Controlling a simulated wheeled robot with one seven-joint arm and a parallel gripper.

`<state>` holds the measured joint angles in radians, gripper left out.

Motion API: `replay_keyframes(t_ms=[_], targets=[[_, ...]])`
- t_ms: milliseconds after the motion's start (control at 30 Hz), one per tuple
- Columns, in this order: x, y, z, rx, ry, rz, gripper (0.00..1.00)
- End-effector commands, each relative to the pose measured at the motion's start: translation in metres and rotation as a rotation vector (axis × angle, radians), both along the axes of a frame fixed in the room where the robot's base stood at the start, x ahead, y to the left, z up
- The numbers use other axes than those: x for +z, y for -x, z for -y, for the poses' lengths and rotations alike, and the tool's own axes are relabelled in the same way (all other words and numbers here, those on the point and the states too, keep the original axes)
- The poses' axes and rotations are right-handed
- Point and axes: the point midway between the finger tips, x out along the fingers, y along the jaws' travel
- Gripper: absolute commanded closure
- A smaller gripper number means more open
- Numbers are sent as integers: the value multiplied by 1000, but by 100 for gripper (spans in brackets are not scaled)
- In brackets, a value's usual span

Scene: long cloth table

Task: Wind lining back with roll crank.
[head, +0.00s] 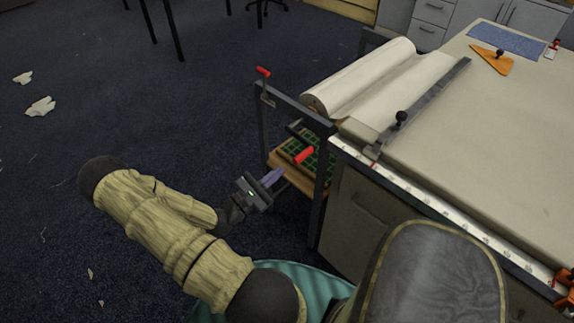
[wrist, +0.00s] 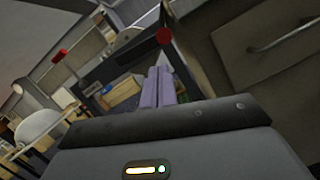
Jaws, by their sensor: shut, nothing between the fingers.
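The white lining roll (head: 350,82) lies on a dark frame at the table's left end. A white sheet of lining (head: 405,90) runs from it onto the table, up to a long grey bar (head: 425,103). A crank with a red handle (head: 304,155) sits at the near side of the frame, below the roll's end. A red knob in the wrist view (wrist: 164,36) appears to be that handle, just beyond the fingertips. My gripper (head: 278,172) is shut and empty, left of and slightly below the red handle, apart from it. The fingers also show in the wrist view (wrist: 160,72).
A second red-tipped lever (head: 263,71) stands on the frame's left corner. A shelf with a green grid (head: 310,158) lies under the roll. The table's near edge carries a white ruler strip (head: 440,222). Open floor (head: 150,120) lies to the left.

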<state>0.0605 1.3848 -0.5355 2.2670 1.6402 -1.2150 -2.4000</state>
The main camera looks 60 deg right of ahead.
Motion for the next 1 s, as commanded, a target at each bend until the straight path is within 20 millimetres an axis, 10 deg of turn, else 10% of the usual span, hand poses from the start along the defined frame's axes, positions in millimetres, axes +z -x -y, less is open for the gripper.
replay_keyframes(t_ms=[233,667,1000], targets=[[-9,-13,-33,1,0,1,100],[-11,-16,-36,0,4,14,100],[-49,-63,-20,6,154,525,100]])
